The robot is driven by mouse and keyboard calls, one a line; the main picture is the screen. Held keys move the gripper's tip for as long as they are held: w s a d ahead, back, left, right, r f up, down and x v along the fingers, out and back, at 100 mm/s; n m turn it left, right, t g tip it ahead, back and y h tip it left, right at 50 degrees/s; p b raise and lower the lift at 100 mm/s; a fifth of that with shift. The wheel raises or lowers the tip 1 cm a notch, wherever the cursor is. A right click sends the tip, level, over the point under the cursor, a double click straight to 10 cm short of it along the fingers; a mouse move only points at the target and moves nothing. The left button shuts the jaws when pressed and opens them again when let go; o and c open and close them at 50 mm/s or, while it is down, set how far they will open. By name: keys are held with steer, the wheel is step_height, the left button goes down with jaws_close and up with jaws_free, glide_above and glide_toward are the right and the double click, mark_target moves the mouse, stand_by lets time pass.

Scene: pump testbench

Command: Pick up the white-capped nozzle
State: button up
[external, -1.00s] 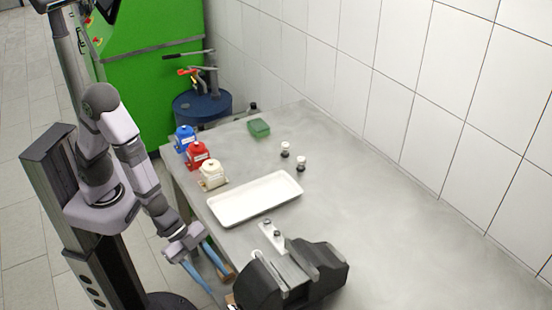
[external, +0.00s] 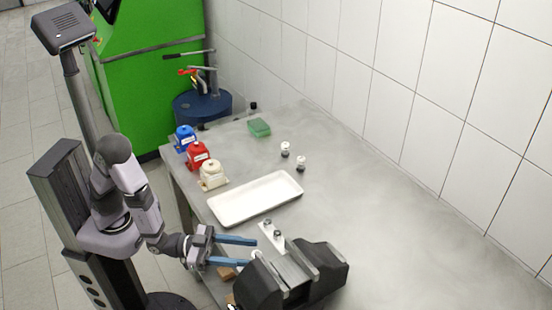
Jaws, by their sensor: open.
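Two small pieces with white tops and dark lower parts stand upright on the grey table, beyond the white tray: one white-capped nozzle (external: 285,149) is farther back, and a similar white-topped piece (external: 301,163) is a little nearer and to the right. They are too small to tell apart in detail. My gripper (external: 250,251) is open, its two blue fingers spread and pointing right. It is at the table's near left edge, beside the black vice and well apart from both pieces. I see nothing held between the fingers.
A white tray (external: 228,212) lies between my gripper and the pieces. A black vice (external: 320,266) stands at the front, beside a light plate with two small metal-topped parts (external: 272,230). The table's right side is clear.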

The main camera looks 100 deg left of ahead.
mark_target(271, 258)
steer(key=shift+w+a+f+n, duration=0.1)
steer(key=shift+a+f+n, duration=0.1)
steer(key=shift+f+n, duration=0.3)
steer(key=shift+r, duration=0.1)
steer(key=shift+w+a+f+p, duration=0.1)
steer(key=shift+w+p, duration=0.35)
steer(key=shift+w, duration=1.4)
steer(key=shift+w+f+p, duration=0.1)
steer(key=shift+w+p, duration=0.3)
steer(key=shift+w, duration=1.45)
steer(key=shift+c, duration=0.4)
jaws_close()
